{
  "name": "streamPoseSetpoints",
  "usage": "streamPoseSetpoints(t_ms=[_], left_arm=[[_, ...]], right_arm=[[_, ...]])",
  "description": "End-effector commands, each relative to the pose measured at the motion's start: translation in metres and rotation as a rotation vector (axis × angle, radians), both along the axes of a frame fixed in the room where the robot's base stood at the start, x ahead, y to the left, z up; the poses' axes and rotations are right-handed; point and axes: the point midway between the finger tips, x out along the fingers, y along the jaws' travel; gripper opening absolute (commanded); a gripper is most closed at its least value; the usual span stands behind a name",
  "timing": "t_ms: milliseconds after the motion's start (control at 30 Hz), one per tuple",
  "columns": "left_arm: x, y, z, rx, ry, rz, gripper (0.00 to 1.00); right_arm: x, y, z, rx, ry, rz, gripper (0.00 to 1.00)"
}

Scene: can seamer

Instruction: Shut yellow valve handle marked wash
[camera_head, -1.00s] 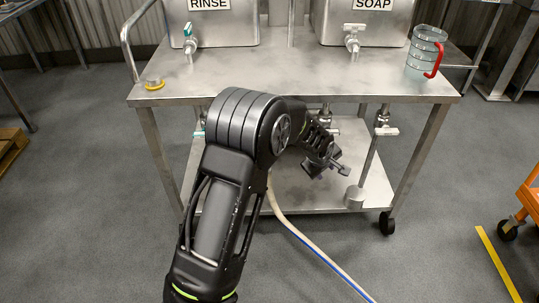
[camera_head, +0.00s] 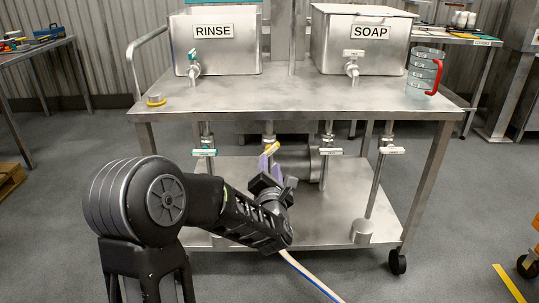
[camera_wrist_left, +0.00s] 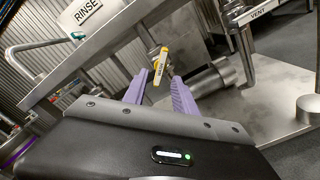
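The yellow valve handle (camera_head: 271,148) is below the cart's top shelf, left of centre. In the left wrist view the yellow handle (camera_wrist_left: 160,60) carries small lettering that I cannot read for certain. My left gripper (camera_head: 264,163) has purple fingers and reaches up close to this handle from below. In the left wrist view the left gripper (camera_wrist_left: 159,76) is open, and the handle shows in line with the gap between its fingertips. I cannot tell whether a finger touches it. My right gripper is in neither view.
A green-handled valve (camera_head: 204,152) hangs to the left; white-handled valves (camera_head: 330,151) (camera_head: 392,150) hang to the right. The steel cart's top (camera_head: 290,98) bears the RINSE tank (camera_head: 215,52), the SOAP tank (camera_head: 362,60) and a jug (camera_head: 422,72). A hose (camera_head: 312,277) runs along the front.

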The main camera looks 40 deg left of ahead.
Motion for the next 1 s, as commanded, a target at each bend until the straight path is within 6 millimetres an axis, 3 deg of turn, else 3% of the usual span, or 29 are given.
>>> streamPoseSetpoints(t_ms=[167, 600, 1000], left_arm=[[0.008, 0.006, -0.001, 0.001, 0.001, 0.000, 0.33], [0.057, 0.043, -0.001, 0.002, 0.001, -0.001, 0.33], [0.062, 0.047, 0.000, 0.001, 0.002, -0.002, 0.31]], right_arm=[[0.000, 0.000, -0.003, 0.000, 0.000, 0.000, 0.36], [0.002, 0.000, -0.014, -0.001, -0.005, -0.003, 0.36], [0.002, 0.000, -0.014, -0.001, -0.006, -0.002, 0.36]])
